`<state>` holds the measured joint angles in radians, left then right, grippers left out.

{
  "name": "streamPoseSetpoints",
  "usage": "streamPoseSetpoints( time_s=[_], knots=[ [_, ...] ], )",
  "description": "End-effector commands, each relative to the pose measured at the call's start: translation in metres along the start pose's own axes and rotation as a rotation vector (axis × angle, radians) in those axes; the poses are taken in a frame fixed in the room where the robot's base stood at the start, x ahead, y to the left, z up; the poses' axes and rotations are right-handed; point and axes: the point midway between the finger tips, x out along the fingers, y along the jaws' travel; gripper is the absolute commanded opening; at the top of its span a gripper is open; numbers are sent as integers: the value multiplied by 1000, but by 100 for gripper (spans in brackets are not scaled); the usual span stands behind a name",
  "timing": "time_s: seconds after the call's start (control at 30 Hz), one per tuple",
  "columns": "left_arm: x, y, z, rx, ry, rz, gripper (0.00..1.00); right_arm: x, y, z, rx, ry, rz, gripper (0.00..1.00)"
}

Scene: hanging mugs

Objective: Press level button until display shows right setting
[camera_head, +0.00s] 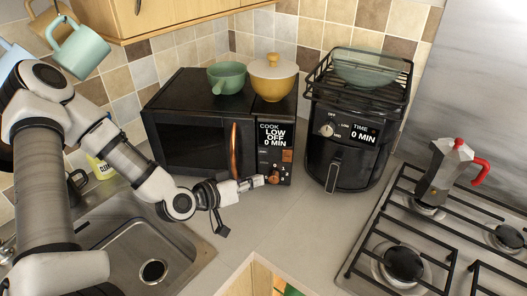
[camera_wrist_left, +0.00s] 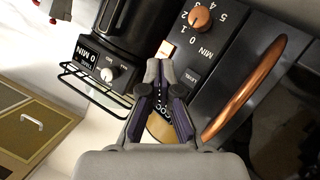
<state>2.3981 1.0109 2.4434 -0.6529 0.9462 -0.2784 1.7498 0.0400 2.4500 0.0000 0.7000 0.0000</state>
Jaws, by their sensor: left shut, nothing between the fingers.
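The black microwave (camera_head: 190,135) stands on the counter. Its display (camera_head: 276,136) reads COOK, LOW, OFF, 0 MIN. A copper-coloured square button (camera_head: 287,156) sits below the display, above a round copper knob (camera_head: 274,177). In the left wrist view, the square button (camera_wrist_left: 165,49) looks pale and lies near the LEVEL label (camera_wrist_left: 193,77). My left gripper (camera_head: 261,181) is shut and empty, in front of the lower control panel. In the left wrist view its fingertips (camera_wrist_left: 158,65) appear close to the square button; contact cannot be told. My right gripper is not in view.
A green bowl (camera_head: 227,77) and a yellow lidded pot (camera_head: 272,78) stand on the microwave. An air fryer (camera_head: 345,160) with a rack on top stands to its right. A stove with a moka pot (camera_head: 443,175) is at right. A sink (camera_head: 150,240) lies below my left arm.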

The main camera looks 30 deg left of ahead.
Motion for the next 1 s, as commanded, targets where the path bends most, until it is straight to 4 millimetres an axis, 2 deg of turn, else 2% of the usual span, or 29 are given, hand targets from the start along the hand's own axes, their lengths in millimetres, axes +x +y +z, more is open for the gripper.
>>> streamPoseSetpoints(
  time_s=[0.5, 0.7, 1.0],
  knots=[
    [50, -37, -33, 3, 1, 0, 0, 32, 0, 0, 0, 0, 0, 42],
    [56, -40, -40, 1, 0, 0, 0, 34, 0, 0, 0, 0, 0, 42],
    [55, -40, -41, 0, -1, -1, 0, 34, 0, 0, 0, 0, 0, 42]
  ],
)
